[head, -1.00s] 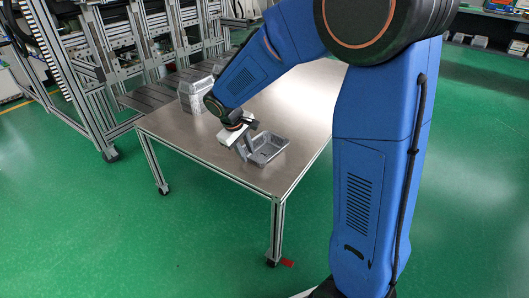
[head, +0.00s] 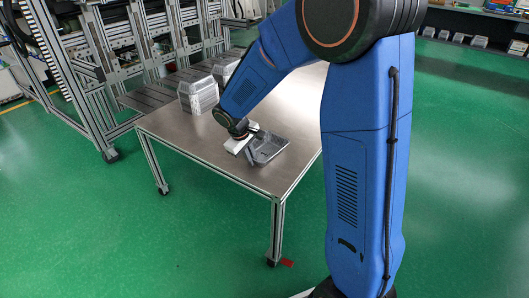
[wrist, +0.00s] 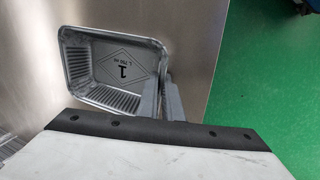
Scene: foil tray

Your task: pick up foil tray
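The foil tray (head: 272,149) is a silver, open rectangular tray on the near part of the metal table. In the wrist view the tray (wrist: 118,65) shows its ribbed walls and a diamond mark with a "1" on its floor. My gripper (head: 254,150) is down at the tray's left side in the head view. In the wrist view my gripper (wrist: 164,78) has its two fingers at the tray's right wall, one on the inner side and one on the outer side, with a narrow gap between them. The fingertips' contact with the wall is not clear.
Stacked foil trays (head: 198,93) stand further back on the table (head: 190,132), with another stack (head: 224,70) behind, partly hidden by my arm. The table's front corner is close to the tray. Metal frame racks (head: 75,60) stand at the back left. Green floor surrounds the table.

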